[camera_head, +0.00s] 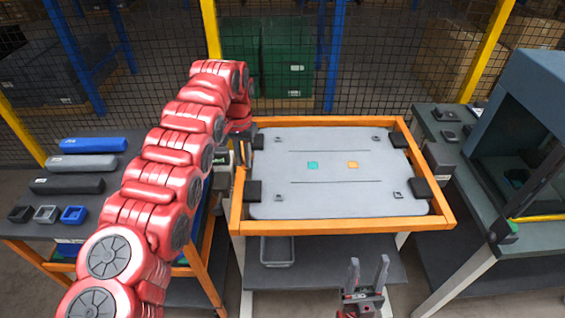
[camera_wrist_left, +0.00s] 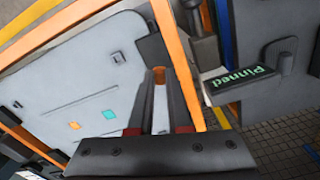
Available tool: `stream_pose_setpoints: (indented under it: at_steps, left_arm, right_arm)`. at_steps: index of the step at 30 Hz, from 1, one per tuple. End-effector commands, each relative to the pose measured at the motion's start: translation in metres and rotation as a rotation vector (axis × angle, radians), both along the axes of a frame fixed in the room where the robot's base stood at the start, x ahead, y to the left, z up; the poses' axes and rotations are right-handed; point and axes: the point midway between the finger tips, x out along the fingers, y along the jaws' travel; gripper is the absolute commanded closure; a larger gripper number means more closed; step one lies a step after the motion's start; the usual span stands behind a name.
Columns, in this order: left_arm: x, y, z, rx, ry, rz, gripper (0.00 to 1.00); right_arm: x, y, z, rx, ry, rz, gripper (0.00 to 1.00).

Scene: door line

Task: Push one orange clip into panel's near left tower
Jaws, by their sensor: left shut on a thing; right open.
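The grey panel (camera_head: 325,205) lies flat inside an orange frame, with small towers near its corners. Its near left tower (camera_head: 278,197) stands free in the head view, with nothing seen on it. My left gripper (camera_head: 241,160) is at the left rail of the frame, left of that tower and farther back. In the left wrist view it (camera_wrist_left: 159,76) is shut on a small orange clip (camera_wrist_left: 157,73), mostly hidden between the fingertips. The panel (camera_wrist_left: 65,65) also shows there, left of the fingers. My right gripper (camera_head: 366,277) is open and empty in front of the frame.
Black clamp blocks (camera_head: 253,191) sit along the frame (camera_head: 340,226). A left side table (camera_head: 92,212) holds long bars and small trays. A grey bin (camera_head: 277,251) is under the frame. A machine stands at right. A "Pinned" sign (camera_wrist_left: 240,80) is close right of the left fingers.

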Motion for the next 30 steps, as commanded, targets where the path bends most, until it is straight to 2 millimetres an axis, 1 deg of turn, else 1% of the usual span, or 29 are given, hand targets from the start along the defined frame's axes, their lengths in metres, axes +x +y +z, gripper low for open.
stream_pose_setpoints:
  at_steps: [1, 3, 6, 10, 13, 15, 30]
  left_arm:
    - [0.000, -0.008, 0.001, -0.001, 0.004, -0.025, 1.00]
    - [0.001, -0.016, -0.001, -0.001, 0.005, -0.059, 1.00]
    - [0.002, -0.025, -0.003, 0.000, 0.002, -0.097, 1.00]
    - [0.003, -0.032, -0.005, 0.000, 0.000, -0.130, 1.00]
    - [0.000, -0.045, -0.006, 0.001, 0.000, -0.192, 1.00]
    - [-0.001, -0.047, -0.012, 0.001, 0.002, -0.209, 1.00]
    - [-0.002, -0.054, -0.013, 0.005, 0.000, -0.249, 1.00]
  right_arm:
    - [0.000, 0.000, 0.008, 0.000, 0.000, 0.000, 0.50]
    - [0.000, 0.000, 0.012, 0.000, 0.000, 0.000, 0.50]
    - [0.000, 0.000, 0.016, 0.000, 0.000, 0.000, 0.50]
    - [0.000, 0.000, 0.020, 0.000, 0.000, 0.000, 0.50]
    - [0.000, 0.000, 0.033, 0.000, 0.000, 0.000, 0.50]
    - [0.000, 0.000, 0.031, 0.000, 0.000, 0.000, 0.50]
    - [0.000, 0.000, 0.035, 0.000, 0.000, 0.000, 0.50]
